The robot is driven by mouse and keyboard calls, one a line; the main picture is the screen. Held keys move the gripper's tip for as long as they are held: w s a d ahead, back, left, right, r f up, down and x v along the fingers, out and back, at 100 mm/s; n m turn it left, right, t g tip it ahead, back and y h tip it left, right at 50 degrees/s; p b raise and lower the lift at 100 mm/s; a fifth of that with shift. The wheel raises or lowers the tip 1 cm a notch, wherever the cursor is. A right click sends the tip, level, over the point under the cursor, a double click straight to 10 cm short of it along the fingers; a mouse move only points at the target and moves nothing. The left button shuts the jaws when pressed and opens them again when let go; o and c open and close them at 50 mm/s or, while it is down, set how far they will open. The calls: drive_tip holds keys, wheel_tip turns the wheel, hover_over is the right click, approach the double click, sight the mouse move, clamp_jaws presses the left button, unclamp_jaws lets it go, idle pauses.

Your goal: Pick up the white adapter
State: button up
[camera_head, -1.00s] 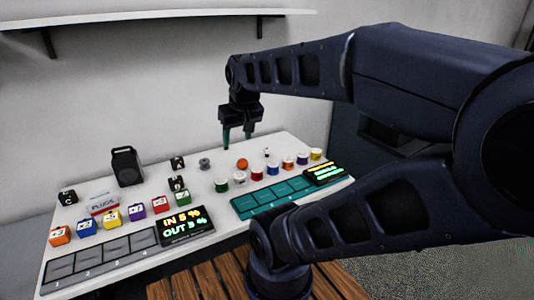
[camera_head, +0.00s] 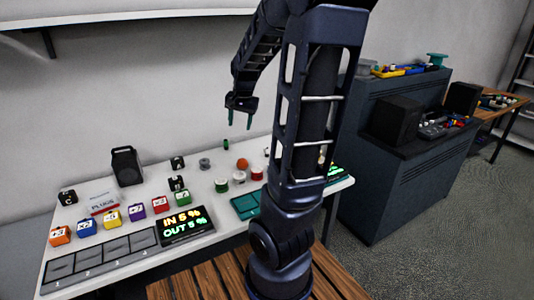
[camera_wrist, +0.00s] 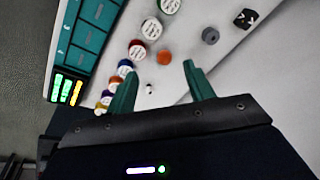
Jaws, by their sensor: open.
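A row of short round pieces with pale tops stands on the white table. The one that looks white (camera_head: 239,178) stands between a green one (camera_head: 222,185) and a red one (camera_head: 257,174); I take it as the white adapter. It also shows in the wrist view (camera_wrist: 152,28), near the top. My gripper (camera_head: 240,119) is open and empty, pointing down well above the back of the table. In the wrist view its fingertips (camera_wrist: 160,72) are apart with nothing between them. My arm hides the right part of the row in the head view.
An orange ball (camera_head: 242,164), a grey ring (camera_head: 204,164) and a small dark green piece (camera_head: 226,144) lie behind the row. Coloured cubes, a black speaker-like box (camera_head: 126,166) and a lit display (camera_head: 186,225) stand left. A dark cabinet (camera_head: 400,165) stands right.

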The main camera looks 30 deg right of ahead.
drive_tip(key=w+d+f+m+g+h, duration=0.15)
drive_tip(key=w+d+f+m, duration=0.35)
drive_tip(key=w+d+f, duration=0.5)
drive_tip(key=m+g+h, duration=0.1)
drive_tip(key=m+h, duration=0.3)
drive_tip(key=m, duration=0.1)
approach(267, 148)
drive_tip(key=shift+y, duration=0.25)
drive_tip(key=x, duration=0.2)
drive_tip(key=s+x, duration=0.1)
drive_tip(key=x, duration=0.1)
drive_tip(key=shift+w+d+f, duration=0.1)
drive_tip(key=shift+d+f, duration=0.05)
drive_tip(key=shift+f, duration=0.05)
drive_tip(key=shift+w+x, duration=0.15)
drive_tip(key=shift+x, duration=1.3)
drive_tip(key=shift+w+x, duration=0.1)
drive_tip(key=shift+x, duration=1.35)
drive_tip(key=c, duration=1.1)
